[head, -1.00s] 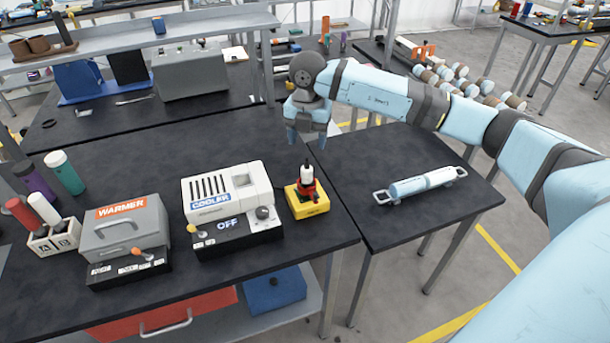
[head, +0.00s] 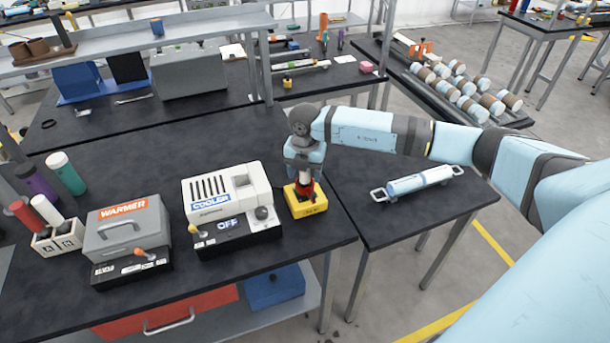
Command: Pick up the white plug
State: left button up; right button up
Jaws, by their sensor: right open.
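The white plug, a small white-topped piece that stood upright in a red holder a second ago, is now hidden behind my right gripper. The red holder (head: 304,190) sits on a yellow block (head: 306,207) near the right end of the main table. My right gripper (head: 304,177) points down directly over the red holder, its open fingers around or just in front of where the plug stood. Whether the fingers touch the plug cannot be seen. My left gripper is not in view.
The white COOLER box (head: 222,190) stands close to the left of the yellow block, with the grey WARMER box (head: 128,229) farther left. A rack marked A and B (head: 58,240) holds tubes. A handled white-blue cylinder (head: 418,182) lies on the side table.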

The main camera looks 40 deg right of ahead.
jog(key=c, duration=1)
jog(key=shift+r, duration=0.1)
